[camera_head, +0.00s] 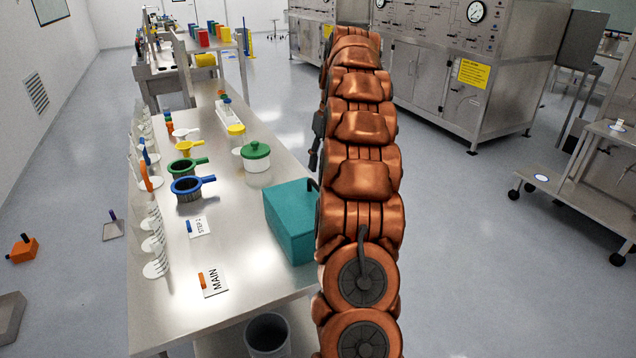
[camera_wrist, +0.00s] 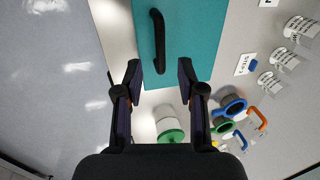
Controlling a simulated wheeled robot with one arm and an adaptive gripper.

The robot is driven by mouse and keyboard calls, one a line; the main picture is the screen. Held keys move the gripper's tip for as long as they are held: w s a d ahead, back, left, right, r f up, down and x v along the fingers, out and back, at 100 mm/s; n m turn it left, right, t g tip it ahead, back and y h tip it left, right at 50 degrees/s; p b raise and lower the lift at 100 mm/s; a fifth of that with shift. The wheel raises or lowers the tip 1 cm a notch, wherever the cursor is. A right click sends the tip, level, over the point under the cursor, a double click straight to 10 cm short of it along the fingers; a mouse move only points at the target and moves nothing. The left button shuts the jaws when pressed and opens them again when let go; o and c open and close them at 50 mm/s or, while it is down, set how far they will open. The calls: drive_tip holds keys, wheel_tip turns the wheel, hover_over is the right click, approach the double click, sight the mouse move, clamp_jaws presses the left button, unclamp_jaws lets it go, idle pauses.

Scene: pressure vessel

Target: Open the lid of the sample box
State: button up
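The sample box is a teal box (camera_head: 288,222) on the right edge of the metal bench, partly hidden behind my arm in the head view. Its top looks shut. In the wrist view the teal lid (camera_wrist: 210,45) fills the top middle, with a black bar handle (camera_wrist: 157,40) running up the picture. My gripper (camera_wrist: 159,78) is open and empty, its two fingers apart. The handle lies ahead of the gap between the fingertips, apart from them as far as I can see. In the head view my gripper is mostly hidden by my arm.
A green-lidded jar (camera_head: 256,160) stands behind the box. Blue (camera_head: 190,187) and green (camera_head: 186,167) handled cups, white cups and label cards share the bench. A bin (camera_head: 267,335) stands below its front. Open floor lies right of the bench.

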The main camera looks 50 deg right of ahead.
sight(317, 185)
drive_tip(key=shift+w+a+f+p, duration=0.15)
drive_tip(key=shift+f+p, duration=0.15)
drive_tip(key=shift+f, duration=0.6)
drive_tip(key=shift+a+f+p, duration=0.2)
drive_tip(key=shift+f+p, duration=0.15)
drive_tip(key=shift+f, duration=0.55)
drive_tip(key=shift+w+a+f+p, duration=0.15)
drive_tip(key=shift+f+p, duration=0.15)
drive_tip(key=shift+f, duration=0.6)
drive_tip(key=shift+s, duration=0.1)
clamp_jaws()
